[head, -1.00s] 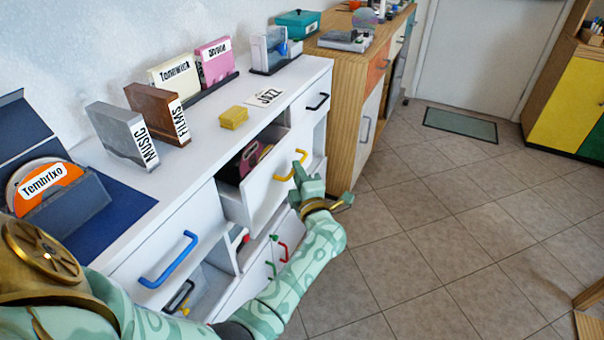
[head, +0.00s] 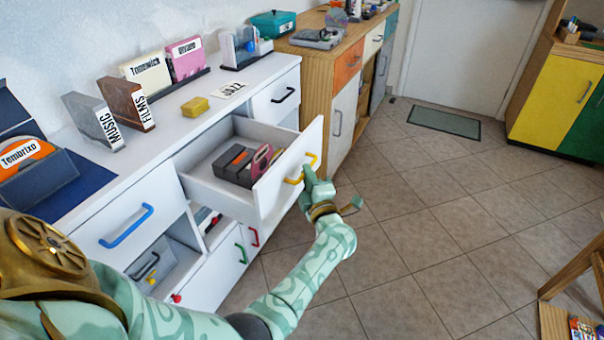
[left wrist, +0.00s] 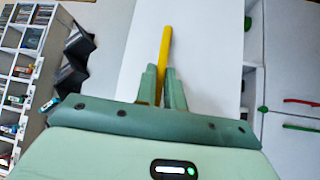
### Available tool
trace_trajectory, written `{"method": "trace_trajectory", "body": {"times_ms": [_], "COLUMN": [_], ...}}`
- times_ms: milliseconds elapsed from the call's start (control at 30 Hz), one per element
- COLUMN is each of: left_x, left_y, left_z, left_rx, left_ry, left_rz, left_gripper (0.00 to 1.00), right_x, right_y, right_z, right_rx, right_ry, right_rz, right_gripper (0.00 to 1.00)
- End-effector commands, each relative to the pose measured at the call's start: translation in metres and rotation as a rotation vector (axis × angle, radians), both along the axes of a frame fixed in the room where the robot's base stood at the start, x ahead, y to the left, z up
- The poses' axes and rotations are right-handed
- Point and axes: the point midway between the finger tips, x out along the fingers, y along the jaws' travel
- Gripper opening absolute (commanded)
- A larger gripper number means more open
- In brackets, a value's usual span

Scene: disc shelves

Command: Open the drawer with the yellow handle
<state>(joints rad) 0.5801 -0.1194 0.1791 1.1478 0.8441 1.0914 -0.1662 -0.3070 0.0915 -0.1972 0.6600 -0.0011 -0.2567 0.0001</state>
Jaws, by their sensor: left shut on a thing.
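The drawer (head: 283,183) with the yellow handle (head: 311,160) stands well out from the white cabinet. Its inside shows, with dark and pink flat cases (head: 246,164) in it. My left gripper (head: 309,176) is at the drawer's front, its fingers shut on the yellow handle. In the left wrist view the yellow handle (left wrist: 165,48) runs between the two fingers (left wrist: 162,85), against the white drawer front (left wrist: 200,50). My right gripper is not in view.
The white cabinet top holds a yellow block (head: 195,107), a JAZZ card (head: 230,90) and upright boxes (head: 128,105). A blue-handled drawer (head: 125,225) is at the left. The tiled floor (head: 430,220) right of the drawer is clear.

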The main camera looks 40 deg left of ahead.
Motion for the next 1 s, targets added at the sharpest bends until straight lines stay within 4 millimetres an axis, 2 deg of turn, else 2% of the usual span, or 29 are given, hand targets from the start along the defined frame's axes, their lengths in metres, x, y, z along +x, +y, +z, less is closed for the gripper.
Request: {"method": "trace_trajectory", "body": {"times_ms": [267,733,800,833,1000], "left_x": [0.002,0.003,0.003,0.003,0.003], "left_y": [-0.015,-0.017,-0.017,-0.017,-0.016], "left_z": [-0.003,-0.003,-0.003,-0.003,-0.002], "left_rx": [-0.005,-0.004,-0.004,-0.003,-0.002], "left_ry": [0.004,0.005,0.005,0.004,0.002], "left_rz": [0.0,0.001,0.001,0.001,0.001], "left_gripper": [0.0,0.0,0.24,0.33,0.33], "right_x": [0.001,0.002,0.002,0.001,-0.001], "right_y": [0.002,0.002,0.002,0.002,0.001], "right_z": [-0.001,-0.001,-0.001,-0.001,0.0], "right_rx": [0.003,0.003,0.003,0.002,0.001], "right_ry": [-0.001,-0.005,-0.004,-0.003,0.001], "right_rz": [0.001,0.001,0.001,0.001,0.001], "right_gripper": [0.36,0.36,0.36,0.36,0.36]}}
